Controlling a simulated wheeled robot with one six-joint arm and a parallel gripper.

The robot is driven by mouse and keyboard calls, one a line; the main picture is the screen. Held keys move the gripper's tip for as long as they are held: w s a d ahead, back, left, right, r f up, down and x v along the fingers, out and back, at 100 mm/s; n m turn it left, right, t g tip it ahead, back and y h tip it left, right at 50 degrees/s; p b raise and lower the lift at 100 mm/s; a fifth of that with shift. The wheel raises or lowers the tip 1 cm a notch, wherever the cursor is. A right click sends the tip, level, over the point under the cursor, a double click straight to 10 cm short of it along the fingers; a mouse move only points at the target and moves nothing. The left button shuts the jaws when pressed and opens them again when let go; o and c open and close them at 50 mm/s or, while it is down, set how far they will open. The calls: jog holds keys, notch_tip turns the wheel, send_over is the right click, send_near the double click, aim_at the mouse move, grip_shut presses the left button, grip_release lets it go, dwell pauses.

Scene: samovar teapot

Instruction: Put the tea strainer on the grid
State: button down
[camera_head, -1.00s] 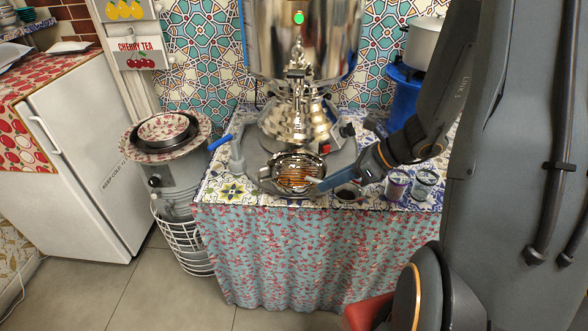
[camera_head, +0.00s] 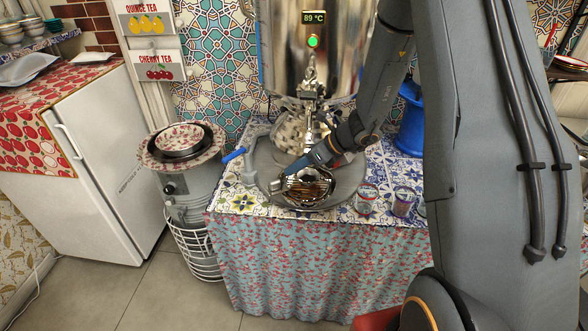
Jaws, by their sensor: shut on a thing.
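My gripper (camera_head: 292,172) reaches down from the right, below the samovar tap, with its jaws shut. Its tip is over the upper-left part of a round, shiny metal piece with a wire-like, orange-brown interior, which looks like the grid (camera_head: 305,190). The grid sits at the front of the grey round tray (camera_head: 345,178). The tea strainer is hard to make out; it appears to be in my jaws, blending with the shiny metal around it. I cannot tell whether it touches the grid.
The large samovar (camera_head: 310,65) stands right behind the grid. Small glasses (camera_head: 367,195) stand to the right. A blue container (camera_head: 412,125) is behind them. A bowl (camera_head: 180,138) sits on a stand at the left.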

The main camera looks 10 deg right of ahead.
jog(key=shift+w+a+f, duration=0.1)
jog(key=shift+w+f, duration=0.05)
jog(key=shift+f, duration=0.6)
jog(key=shift+f, duration=0.15)
jog(key=c, duration=1.9)
grip_release()
